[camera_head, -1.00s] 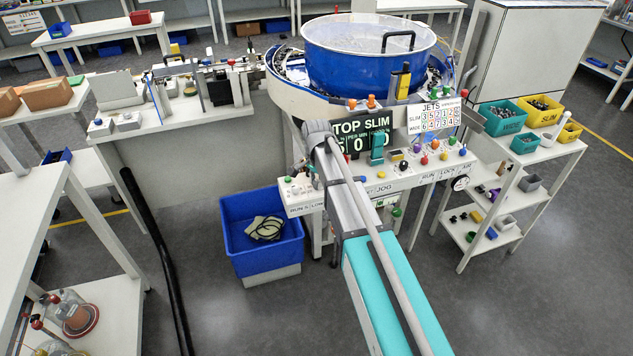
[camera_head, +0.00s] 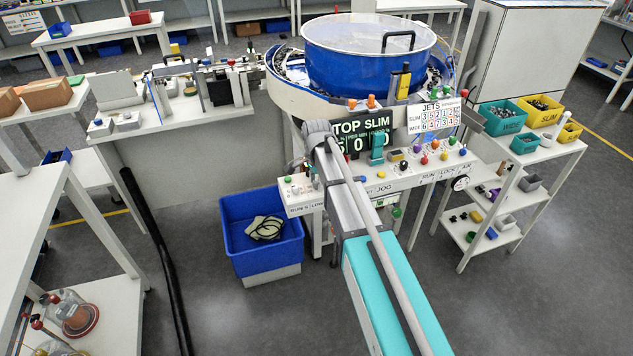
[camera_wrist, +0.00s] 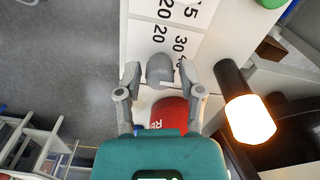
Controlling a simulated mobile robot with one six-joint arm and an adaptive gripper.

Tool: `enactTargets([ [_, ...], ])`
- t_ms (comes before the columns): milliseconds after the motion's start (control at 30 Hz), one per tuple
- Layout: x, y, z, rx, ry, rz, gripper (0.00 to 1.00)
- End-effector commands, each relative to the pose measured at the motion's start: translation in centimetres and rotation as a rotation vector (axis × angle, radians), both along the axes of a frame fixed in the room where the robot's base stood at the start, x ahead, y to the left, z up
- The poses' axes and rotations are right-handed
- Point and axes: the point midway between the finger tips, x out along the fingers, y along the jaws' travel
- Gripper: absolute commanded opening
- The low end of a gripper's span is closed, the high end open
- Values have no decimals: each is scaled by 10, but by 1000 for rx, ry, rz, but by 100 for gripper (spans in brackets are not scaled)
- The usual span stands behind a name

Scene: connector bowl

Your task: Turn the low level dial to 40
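In the wrist view a grey dial knob (camera_wrist: 160,70) sits on a white panel (camera_wrist: 212,62) with printed numbers, 20 and 30 among them. My gripper (camera_wrist: 159,73) has one fingertip on each side of this knob, with a narrow gap showing on both sides. Its teal body fills the bottom of the view. I cannot read the dial's pointer or its exact setting. In the head view I cannot make out my gripper clearly. A small white control panel (camera_head: 302,209) there carries small knobs and a partly readable label.
A black cylinder with a glowing end (camera_wrist: 250,118) stands close on the right. In the head view a blue bin (camera_head: 232,243) stands below the small panel, and a shelf (camera_head: 553,150) stands at right.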

Motion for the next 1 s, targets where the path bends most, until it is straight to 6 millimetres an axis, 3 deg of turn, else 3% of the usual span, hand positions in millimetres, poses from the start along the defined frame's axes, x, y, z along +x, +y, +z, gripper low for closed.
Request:
enactTargets([
  [567,0,0,0,0,0,18,67],
  [1000,0,0,0,0,0,219,67],
])
